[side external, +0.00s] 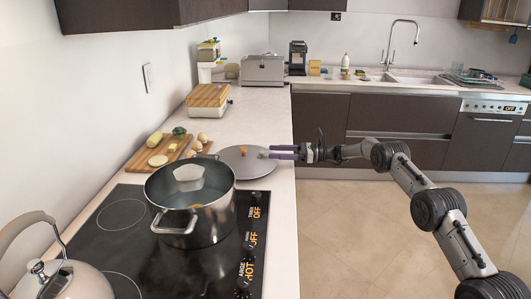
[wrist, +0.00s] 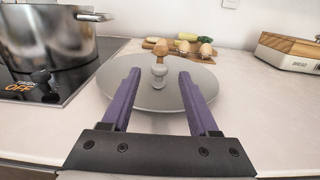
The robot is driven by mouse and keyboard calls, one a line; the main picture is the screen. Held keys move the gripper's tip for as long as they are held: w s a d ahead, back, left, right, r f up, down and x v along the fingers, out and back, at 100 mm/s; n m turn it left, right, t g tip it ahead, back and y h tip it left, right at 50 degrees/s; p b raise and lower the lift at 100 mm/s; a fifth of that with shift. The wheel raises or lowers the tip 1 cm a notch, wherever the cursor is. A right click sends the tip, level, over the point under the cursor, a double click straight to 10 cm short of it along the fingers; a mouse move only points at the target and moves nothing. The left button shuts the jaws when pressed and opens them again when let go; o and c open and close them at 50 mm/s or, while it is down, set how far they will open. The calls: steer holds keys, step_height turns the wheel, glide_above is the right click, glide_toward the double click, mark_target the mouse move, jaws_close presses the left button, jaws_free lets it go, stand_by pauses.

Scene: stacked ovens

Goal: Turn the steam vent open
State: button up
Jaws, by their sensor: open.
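A round grey lid (side external: 236,167) lies on the counter behind the pot, and it also shows in the wrist view (wrist: 145,97). A wooden knob (wrist: 161,47) stands on it. A small pale grey knob (wrist: 159,71), which looks like the steam vent, sits on the lid nearer to me. My gripper (side external: 268,152) is open, with purple fingers reaching in level over the lid's right edge. In the wrist view my gripper (wrist: 159,75) has its fingertips on either side of the grey knob, with gaps on both sides. Whether the vent is open cannot be told.
A steel pot (side external: 210,221) with a pale shape above its contents stands on the black cooktop (side external: 118,240). A kettle (side external: 65,278) is at front left. A cutting board (side external: 143,158) with food lies behind the pot. Floor right of the counter is clear.

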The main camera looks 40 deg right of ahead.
steer(key=v, duration=0.8)
steer(key=shift+s+d, duration=0.2)
steer(key=shift+a, duration=0.1)
steer(key=w+a+r+n+g+y, duration=0.1)
steer(key=a+r+n, duration=0.1)
steer(key=a+r, duration=0.35)
steer(key=a+r+n+g, duration=0.1)
steer(key=a+r+n, duration=0.15)
steer(key=r, duration=0.55)
steer(key=s+a+r+n+g, duration=0.2)
steer(key=s+a+r, duration=0.1)
steer(key=a+r, duration=0.35)
steer(key=s+a+r+n+g, duration=0.1)
steer(key=s+a+r+n, duration=0.1)
steer(key=s+a+r, duration=0.35)
steer(key=s+a+r+n+g+h, duration=0.2)
steer(key=s+a+r+n, duration=0.15)
steer(key=s+a, duration=0.5)
steer(key=s+a+f+n+h, duration=0.2)
steer(key=s+n+h, duration=0.1)
steer(key=s, duration=0.8)
steer(key=s+a+f+n+h, duration=0.1)
steer(key=s+f+n+h, duration=0.2)
steer(key=s, duration=0.7)
steer(key=s+d+f+n+h, duration=0.6)
steer(key=s+d+f+n, duration=0.2)
steer(key=f, duration=0.3)
steer(key=shift+s+d+n, duration=0.4)
steer(key=shift+s+d, duration=0.25)
steer(key=shift+d, duration=0.05)
